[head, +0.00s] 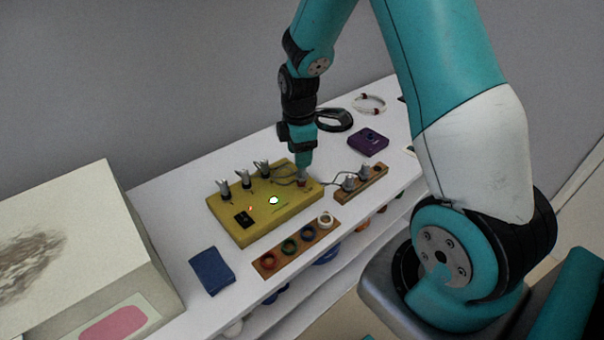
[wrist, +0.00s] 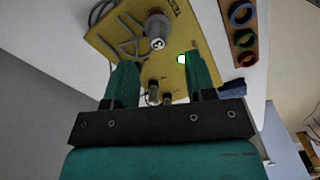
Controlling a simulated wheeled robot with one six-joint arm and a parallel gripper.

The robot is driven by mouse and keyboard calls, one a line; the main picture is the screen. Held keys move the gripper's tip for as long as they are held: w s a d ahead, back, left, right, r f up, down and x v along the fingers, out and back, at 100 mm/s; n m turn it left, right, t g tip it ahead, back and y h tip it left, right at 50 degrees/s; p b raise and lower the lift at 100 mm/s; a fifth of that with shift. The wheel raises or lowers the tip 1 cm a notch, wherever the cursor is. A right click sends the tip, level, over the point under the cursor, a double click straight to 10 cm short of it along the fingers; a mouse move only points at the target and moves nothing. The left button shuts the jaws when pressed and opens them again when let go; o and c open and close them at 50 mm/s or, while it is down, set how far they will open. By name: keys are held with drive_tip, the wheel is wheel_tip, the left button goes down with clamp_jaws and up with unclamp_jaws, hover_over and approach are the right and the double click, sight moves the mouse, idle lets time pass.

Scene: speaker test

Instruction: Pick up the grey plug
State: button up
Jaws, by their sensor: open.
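Several grey plugs are in view. My gripper (head: 303,178) points down over the right end of the board. In the wrist view my gripper (wrist: 162,60) is open with nothing between its fingers. A grey plug (wrist: 157,30) stands just past the fingertips, and smaller plugs (wrist: 153,93) show farther back between the fingers. The frames do not tell which plug is meant.
The board has a lit green lamp (head: 274,200), a black switch (head: 243,218) and loose grey cables. A wooden rack (head: 297,250) of coloured rings lies in front. A blue box (head: 211,270), a purple box (head: 368,142) and a large pale box (head: 120,235) stand nearby.

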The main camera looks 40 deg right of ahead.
sight(302, 173)
drive_tip(key=f, duration=0.7)
drive_tip(key=shift+d+f+p, duration=0.2)
drive_tip(key=shift+d+p, duration=0.15)
drive_tip(key=c, duration=0.8)
drive_tip(key=shift+c, duration=0.2)
drive_tip(key=shift+r, duration=0.1)
wheel_tip(302, 173, up, 20)
wheel_tip(302, 173, up, 4)
drive_tip(key=p, duration=0.3)
drive_tip(key=shift+p, duration=0.4)
drive_tip(key=shift+s, duration=0.1)
